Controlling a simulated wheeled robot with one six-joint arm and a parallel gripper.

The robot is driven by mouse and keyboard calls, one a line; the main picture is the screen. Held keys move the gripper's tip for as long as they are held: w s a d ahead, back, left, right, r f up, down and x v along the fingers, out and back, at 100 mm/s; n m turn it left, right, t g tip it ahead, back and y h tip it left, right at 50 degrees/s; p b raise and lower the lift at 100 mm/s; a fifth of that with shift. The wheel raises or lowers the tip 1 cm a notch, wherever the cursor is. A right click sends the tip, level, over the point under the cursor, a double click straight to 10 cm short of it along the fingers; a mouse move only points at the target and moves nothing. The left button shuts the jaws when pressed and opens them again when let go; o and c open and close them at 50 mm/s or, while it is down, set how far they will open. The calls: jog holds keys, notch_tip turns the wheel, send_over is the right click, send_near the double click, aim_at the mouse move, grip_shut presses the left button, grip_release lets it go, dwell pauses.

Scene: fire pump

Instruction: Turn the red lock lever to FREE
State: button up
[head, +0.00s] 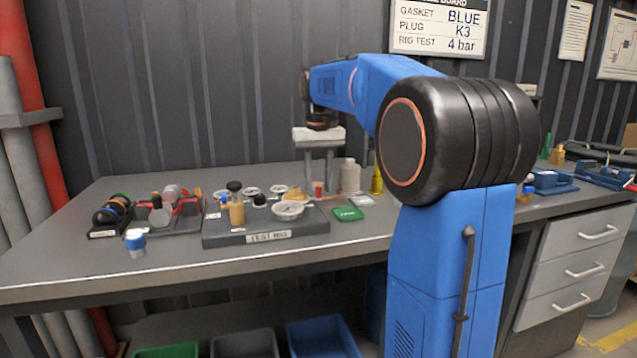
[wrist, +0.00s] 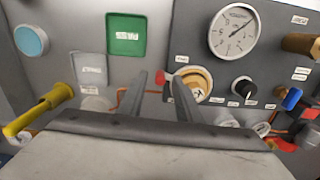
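A small red part (wrist: 168,91), which looks like the red lock lever, shows in the wrist view beside a brass round fitting (wrist: 197,84). In the head view, a small red part (head: 318,187) stands at the right end of the test rig (head: 265,239). My gripper (head: 319,178) points down over that end. In the wrist view, my gripper (wrist: 160,77) has its two grey fingers apart, with the red part near the right fingertip. I cannot tell whether they touch.
A pressure gauge (wrist: 233,32) and a black knob (wrist: 243,87) sit on the rig. A black rack (head: 108,218) stands at left. The bench front is mostly clear.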

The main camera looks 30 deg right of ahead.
grip_shut()
jog(key=shift+w, duration=0.1)
jog(key=n, duration=0.1)
jog(key=w+n, duration=0.1)
jog(key=shift+w+d+n, duration=0.1)
jog(key=shift+d+n, duration=0.2)
jog(key=shift+n, duration=0.1)
jog(key=w+n, duration=0.2)
jog(key=n, duration=0.1)
jog(key=shift+d+n, duration=0.2)
jog(key=shift+n, duration=0.1)
jog(key=shift+w+a+n, duration=0.1)
jog(key=shift+w+n, duration=0.55)
jog(key=shift+n, duration=0.55)
jog(key=shift+w+a+n, duration=0.15)
jog(key=shift+w+n, duration=0.25)
jog(key=shift+n, duration=0.4)
jog(key=shift+w+a+n, duration=0.15)
jog(key=shift+w+n, duration=0.25)
jog(key=shift+n, duration=0.4)
